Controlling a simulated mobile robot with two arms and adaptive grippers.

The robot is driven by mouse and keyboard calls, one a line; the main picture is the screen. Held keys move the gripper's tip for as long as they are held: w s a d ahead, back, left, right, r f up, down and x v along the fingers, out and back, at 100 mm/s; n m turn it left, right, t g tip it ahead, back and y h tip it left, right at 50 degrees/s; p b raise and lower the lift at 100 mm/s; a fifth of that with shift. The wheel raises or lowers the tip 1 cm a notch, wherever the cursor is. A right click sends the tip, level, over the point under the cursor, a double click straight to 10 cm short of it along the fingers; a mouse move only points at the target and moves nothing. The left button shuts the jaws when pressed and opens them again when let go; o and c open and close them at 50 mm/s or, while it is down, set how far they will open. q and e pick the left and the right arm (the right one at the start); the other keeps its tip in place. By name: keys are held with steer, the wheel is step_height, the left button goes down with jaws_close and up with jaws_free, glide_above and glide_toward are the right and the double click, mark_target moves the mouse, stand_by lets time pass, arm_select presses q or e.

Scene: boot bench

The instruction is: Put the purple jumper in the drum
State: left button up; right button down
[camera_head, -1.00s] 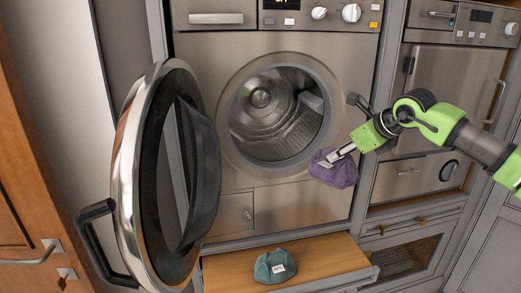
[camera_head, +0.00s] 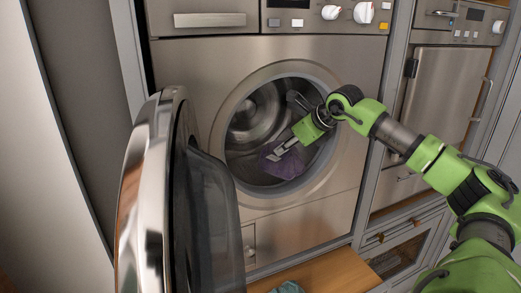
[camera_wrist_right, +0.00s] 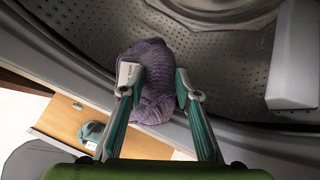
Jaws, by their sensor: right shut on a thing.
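The purple jumper (camera_head: 284,164) is a bunched knit cloth inside the round opening of the washer, at its lower part. My right gripper (camera_head: 279,151) reaches in through the opening and is shut on it. In the right wrist view, the jumper (camera_wrist_right: 152,57) sits between the two fingers (camera_wrist_right: 156,84) and bulges past them against the perforated metal wall of the drum (camera_wrist_right: 85,30). The drum (camera_head: 243,112) also shows in the head view. Whether the jumper rests on the drum floor I cannot tell. My left gripper is not in view.
The round washer door (camera_head: 214,210) stands open on the left of the opening. A wooden pull-out board (camera_head: 340,272) lies below, with a teal cloth item (camera_head: 288,287) on it. A pale paddle (camera_wrist_right: 294,65) projects from the drum wall.

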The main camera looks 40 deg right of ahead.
mark_target(274, 145)
steer(key=w+p, duration=0.1)
steer(key=w, duration=0.1)
steer(key=w+f, duration=0.1)
steer(key=w+f+p, duration=0.1)
steer(key=w, duration=0.1)
steer(key=shift+w+d+f+p, duration=0.1)
steer(key=shift+w+d+p, duration=0.05)
steer(key=shift+w+p, duration=0.2)
steer(key=p+x, duration=0.1)
steer(key=x, duration=0.1)
steer(key=p+x, duration=0.1)
steer(key=x, duration=0.2)
steer(key=r+p+x, duration=0.1)
steer(key=x, duration=0.1)
steer(key=shift+w+d+f, duration=0.15)
steer(key=shift+w+f, duration=0.05)
steer(key=shift+w, duration=0.35)
steer(key=shift+f, duration=0.15)
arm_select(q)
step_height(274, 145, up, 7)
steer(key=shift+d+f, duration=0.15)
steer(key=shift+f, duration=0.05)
arm_select(e)
steer(key=c, duration=1.5)
jaws_free()
steer(key=shift+s+f, duration=0.1)
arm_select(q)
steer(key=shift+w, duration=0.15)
